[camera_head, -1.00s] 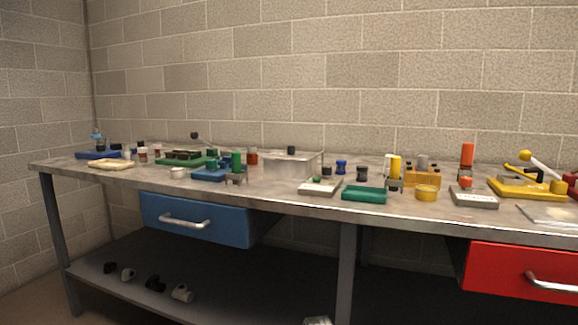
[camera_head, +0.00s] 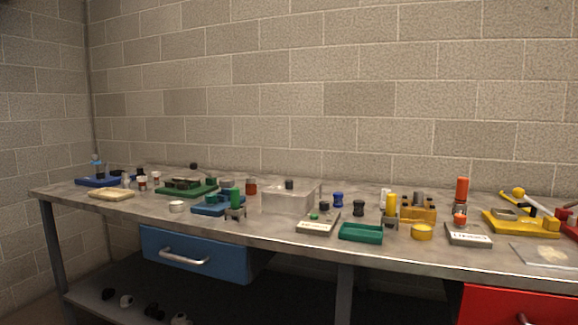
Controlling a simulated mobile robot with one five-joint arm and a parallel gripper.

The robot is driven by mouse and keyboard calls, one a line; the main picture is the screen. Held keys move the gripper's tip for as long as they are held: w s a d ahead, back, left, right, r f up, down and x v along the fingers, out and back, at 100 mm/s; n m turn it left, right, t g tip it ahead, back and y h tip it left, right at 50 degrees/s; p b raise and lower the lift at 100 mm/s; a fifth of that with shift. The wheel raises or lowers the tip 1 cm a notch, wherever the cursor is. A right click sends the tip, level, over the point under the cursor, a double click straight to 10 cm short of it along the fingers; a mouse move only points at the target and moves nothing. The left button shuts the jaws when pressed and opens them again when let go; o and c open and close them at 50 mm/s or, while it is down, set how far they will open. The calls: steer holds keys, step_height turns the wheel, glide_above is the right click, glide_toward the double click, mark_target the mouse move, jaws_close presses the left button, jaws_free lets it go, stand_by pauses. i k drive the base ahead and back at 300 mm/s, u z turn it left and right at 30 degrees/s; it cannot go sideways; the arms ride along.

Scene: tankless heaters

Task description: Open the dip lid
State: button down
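A pale, translucent-looking box (camera_head: 288,202) stands near the middle of the bench, toward the back. A small black knob (camera_head: 289,185) shows at its top. This may be the dip container with its lid, but no label is readable. The top looks closed, though the lid's edge is too small to make out clearly. My gripper is not in view.
The grey bench (camera_head: 110,209) holds many small items. A blue drawer (camera_head: 190,250) and red drawer (camera_head: 525,308) hang below.

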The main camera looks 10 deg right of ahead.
mark_target(288, 189)
steer(key=z, duration=0.6)
steer(key=k, duration=0.35)
steer(key=u, duration=1.5)
steer(key=i, duration=0.5)
steer(key=u, duration=0.05)
